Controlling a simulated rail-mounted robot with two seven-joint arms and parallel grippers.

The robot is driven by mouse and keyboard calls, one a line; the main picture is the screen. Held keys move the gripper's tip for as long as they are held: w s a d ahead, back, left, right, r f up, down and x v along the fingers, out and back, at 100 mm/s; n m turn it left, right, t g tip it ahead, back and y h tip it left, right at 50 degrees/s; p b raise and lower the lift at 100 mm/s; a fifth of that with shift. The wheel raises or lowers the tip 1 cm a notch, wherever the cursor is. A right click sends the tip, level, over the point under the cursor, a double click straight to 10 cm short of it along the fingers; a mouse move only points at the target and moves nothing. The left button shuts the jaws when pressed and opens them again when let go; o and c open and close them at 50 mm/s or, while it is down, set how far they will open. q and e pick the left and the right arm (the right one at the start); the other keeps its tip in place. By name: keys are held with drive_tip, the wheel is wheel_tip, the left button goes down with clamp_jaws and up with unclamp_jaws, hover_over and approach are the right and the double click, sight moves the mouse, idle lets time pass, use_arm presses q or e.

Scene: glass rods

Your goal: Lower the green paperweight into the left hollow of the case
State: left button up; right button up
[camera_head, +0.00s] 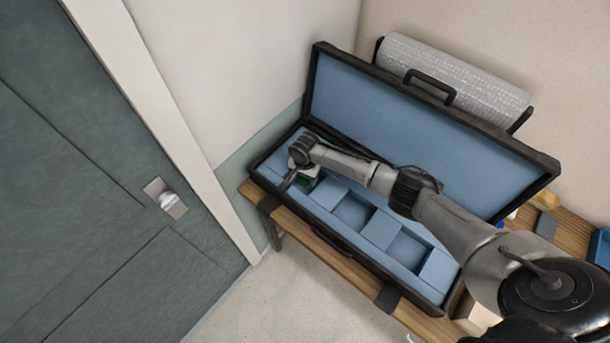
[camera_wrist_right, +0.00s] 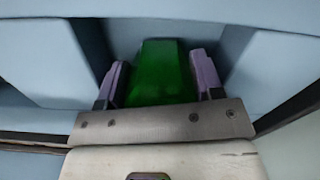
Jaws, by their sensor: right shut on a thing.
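The green paperweight (camera_wrist_right: 160,72) sits between the two fingers of my right gripper (camera_wrist_right: 161,80), which is shut on it. In the wrist view blue foam walls stand on both sides of the paperweight. I cannot tell whether it touches the hollow's floor. My left gripper is not in view.
The middle hollow (camera_head: 353,211) and the right hollow (camera_head: 407,250) look empty. The raised blue lid (camera_head: 420,125) stands behind my right arm. The case lies on a wooden bench (camera_head: 341,262). A roll of bubble wrap (camera_head: 455,75) is behind the lid. A grey door (camera_head: 90,190) is at the left.

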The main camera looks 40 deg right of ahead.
drive_tip(key=shift+f, duration=0.35)
idle(0.3)
drive_tip(key=o, duration=1.2)
drive_tip(key=shift+r, duration=0.3)
wheel_tip(320, 180, up, 13)
drive_tip(key=shift+r, duration=0.15)
